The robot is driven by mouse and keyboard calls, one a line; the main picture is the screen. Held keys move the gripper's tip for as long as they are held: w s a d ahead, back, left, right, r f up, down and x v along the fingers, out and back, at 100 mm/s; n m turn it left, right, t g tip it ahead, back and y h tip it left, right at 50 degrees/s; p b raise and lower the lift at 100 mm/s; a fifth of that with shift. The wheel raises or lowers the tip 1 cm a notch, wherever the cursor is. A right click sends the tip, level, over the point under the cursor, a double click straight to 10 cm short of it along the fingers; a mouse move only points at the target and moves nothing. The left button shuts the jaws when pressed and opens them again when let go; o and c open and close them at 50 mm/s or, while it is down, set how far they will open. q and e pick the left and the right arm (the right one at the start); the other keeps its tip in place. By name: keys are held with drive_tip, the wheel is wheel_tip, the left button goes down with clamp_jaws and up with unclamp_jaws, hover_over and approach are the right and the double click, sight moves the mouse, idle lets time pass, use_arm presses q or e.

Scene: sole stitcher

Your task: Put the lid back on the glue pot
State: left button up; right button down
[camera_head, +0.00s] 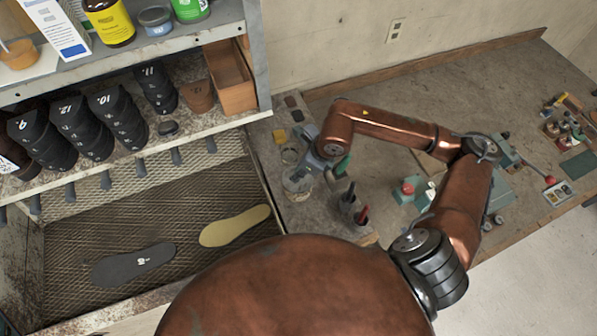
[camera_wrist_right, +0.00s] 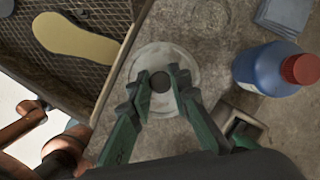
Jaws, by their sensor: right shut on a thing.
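In the right wrist view my right gripper (camera_wrist_right: 160,92) has its two green fingers closed on the dark round knob of the glue pot lid (camera_wrist_right: 160,80). A pale grey-white disc (camera_wrist_right: 180,57) surrounds the knob, seen from above. In the head view the whitish glue pot (camera_head: 297,187) stands on the bench by the shelf's right end, with my right gripper (camera_head: 306,168) over it. The arm covers part of this spot. I cannot tell whether the lid touches the pot's rim or is above it. My left gripper is not in view.
A blue bottle with a red cap (camera_wrist_right: 272,70) stands to the right of the pot in the wrist view. Tool holders (camera_head: 350,205) stand close by. A mesh tray holds a tan sole (camera_head: 235,226) and a dark sole (camera_head: 133,264).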

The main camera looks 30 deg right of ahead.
drive_tip(key=c, duration=1.7)
unclamp_jaws()
drive_tip(key=o, duration=0.5)
drive_tip(key=shift+r+p, duration=1.3)
drive_tip(key=shift+r, duration=2.2)
drive_tip(key=shift+c, duration=0.8)
